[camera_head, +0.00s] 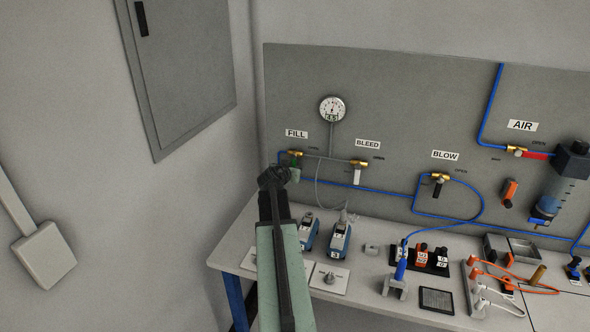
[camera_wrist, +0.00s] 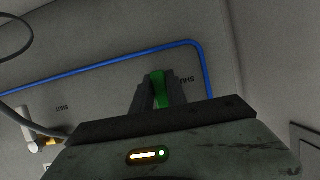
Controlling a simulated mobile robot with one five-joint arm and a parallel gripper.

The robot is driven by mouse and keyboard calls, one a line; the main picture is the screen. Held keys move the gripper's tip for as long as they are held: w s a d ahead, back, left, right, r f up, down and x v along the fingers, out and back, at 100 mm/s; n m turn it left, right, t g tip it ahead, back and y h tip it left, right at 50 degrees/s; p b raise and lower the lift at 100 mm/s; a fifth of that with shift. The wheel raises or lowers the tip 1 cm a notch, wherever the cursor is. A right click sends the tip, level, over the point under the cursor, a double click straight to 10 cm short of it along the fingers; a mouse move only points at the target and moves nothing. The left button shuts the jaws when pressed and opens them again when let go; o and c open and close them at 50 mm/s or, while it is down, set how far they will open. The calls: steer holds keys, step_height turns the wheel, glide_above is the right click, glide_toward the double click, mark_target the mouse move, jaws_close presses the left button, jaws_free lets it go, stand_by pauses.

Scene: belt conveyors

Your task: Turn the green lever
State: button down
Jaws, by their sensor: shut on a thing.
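The green lever (camera_wrist: 158,90) shows between the two fingers of my gripper (camera_wrist: 157,98) in the wrist view, and the gripper is shut on it. In the head view the green lever (camera_head: 297,162) is a small green part below the brass FILL valve (camera_head: 294,153). My gripper (camera_head: 290,172) reaches up to it from below, and my arm hides part of the panel and bench there. The lever's exact angle is hard to tell, because the fingers cover much of it.
The BLEED valve (camera_head: 359,162) with a white lever is just right of FILL. A gauge (camera_head: 332,109) is above. Blue tubing (camera_head: 400,192) runs along the panel. The bench (camera_head: 240,238) below carries numbered blue devices (camera_head: 340,238). A wall cabinet (camera_head: 185,75) is at the upper left.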

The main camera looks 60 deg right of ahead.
steer(key=shift+a+f, duration=0.1)
steer(key=c, duration=1.3)
jaws_free()
steer(key=shift+w, duration=0.15)
steer(key=p+v, duration=0.3)
steer(key=v, duration=0.5)
